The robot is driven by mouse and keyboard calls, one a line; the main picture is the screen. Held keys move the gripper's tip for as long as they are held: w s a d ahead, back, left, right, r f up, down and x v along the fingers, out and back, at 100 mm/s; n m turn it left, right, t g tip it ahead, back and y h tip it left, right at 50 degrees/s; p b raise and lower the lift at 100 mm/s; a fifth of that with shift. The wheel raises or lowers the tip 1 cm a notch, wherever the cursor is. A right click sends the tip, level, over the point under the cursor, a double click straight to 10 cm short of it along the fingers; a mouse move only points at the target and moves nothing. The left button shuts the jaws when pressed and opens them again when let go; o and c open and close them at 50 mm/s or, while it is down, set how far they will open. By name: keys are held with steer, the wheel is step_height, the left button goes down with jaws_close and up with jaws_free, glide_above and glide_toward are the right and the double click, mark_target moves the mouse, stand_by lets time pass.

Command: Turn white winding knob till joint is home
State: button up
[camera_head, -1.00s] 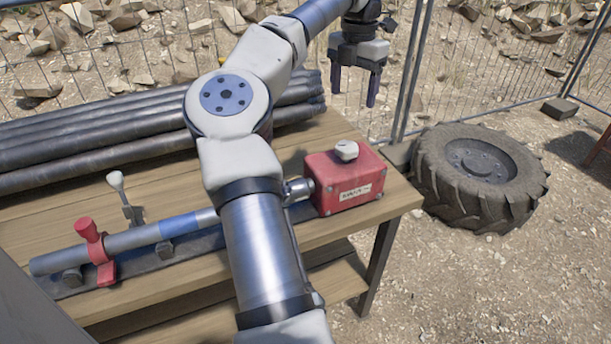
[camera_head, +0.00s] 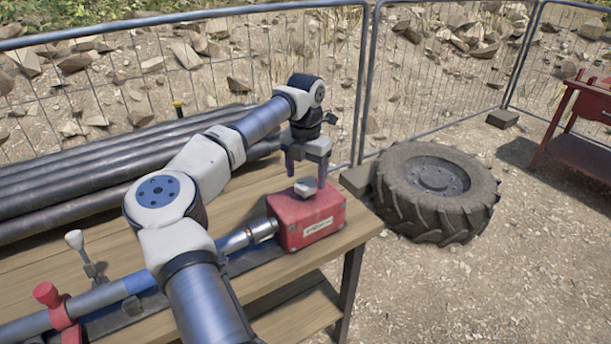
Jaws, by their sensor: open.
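The white winding knob (camera_head: 307,187) sits on top of the red box (camera_head: 322,221) at the right end of the wooden bench. My gripper (camera_head: 305,180) is open and points down, with one finger on each side of the knob as seen here. Whether the fingers touch the knob cannot be told. A grey pipe (camera_head: 100,298) with a blue band (camera_head: 139,281) runs along the bench towards the box. A metal joint piece (camera_head: 250,235) shows between my arm and the box. My arm hides part of the pipe.
A red clamp (camera_head: 55,310) and a white-knobbed lever (camera_head: 79,248) stand by the pipe at the left. Dark pipes (camera_head: 60,190) lie along the bench's back. A wire fence (camera_head: 230,60) runs behind. A tyre (camera_head: 437,190) lies right of the bench.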

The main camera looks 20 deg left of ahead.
steer(key=shift+f, duration=1.05)
steer(key=c, duration=1)
steer(key=shift+o, duration=0.2)
